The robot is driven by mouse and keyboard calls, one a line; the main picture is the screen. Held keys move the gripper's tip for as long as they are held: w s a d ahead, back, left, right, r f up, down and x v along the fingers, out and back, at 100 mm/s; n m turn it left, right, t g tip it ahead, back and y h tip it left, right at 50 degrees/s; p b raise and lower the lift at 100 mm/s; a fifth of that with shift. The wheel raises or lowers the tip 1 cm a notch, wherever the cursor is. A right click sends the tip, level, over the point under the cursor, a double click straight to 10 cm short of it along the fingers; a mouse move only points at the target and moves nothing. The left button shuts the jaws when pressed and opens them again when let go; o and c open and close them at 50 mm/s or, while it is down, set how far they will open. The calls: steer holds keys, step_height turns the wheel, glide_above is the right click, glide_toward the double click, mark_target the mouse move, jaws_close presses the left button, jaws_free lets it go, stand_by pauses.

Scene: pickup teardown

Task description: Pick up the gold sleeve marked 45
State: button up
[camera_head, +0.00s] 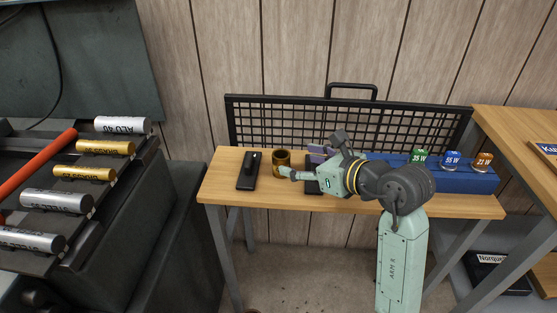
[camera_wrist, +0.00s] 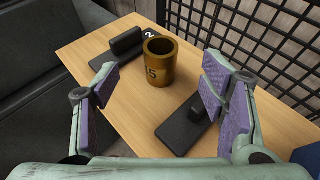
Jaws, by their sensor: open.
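The gold sleeve (camera_head: 281,162) stands upright on the wooden table, left of my gripper in the head view. In the wrist view the gold sleeve (camera_wrist: 158,62) shows its dark hollow top and a mark ending in 5; the first digit is hard to read. My gripper (camera_wrist: 160,82) is open and empty, its purple-padded fingers spread wide. The sleeve appears ahead, between the finger directions, and no contact shows. In the head view my gripper (camera_head: 302,163) is just right of the sleeve, with part of it hidden by my wrist.
A black holder (camera_head: 247,171) stands left of the sleeve; another black holder (camera_wrist: 187,128) lies near the right finger. A black mesh panel (camera_head: 262,118) rises behind the wooden table (camera_head: 222,181). A blue block (camera_head: 458,179) with several colored knobs is at right.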

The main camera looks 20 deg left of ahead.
mark_target(288, 161)
steer(key=p+x, duration=0.1)
steer(key=x, duration=0.4)
steer(key=p+x, duration=0.1)
steer(key=x, duration=0.2)
steer(key=shift+f+p, duration=0.35)
steer(key=shift+f, duration=0.05)
steer(key=shift+c, duration=0.5)
steer(key=shift+r, duration=0.1)
jaws_close()
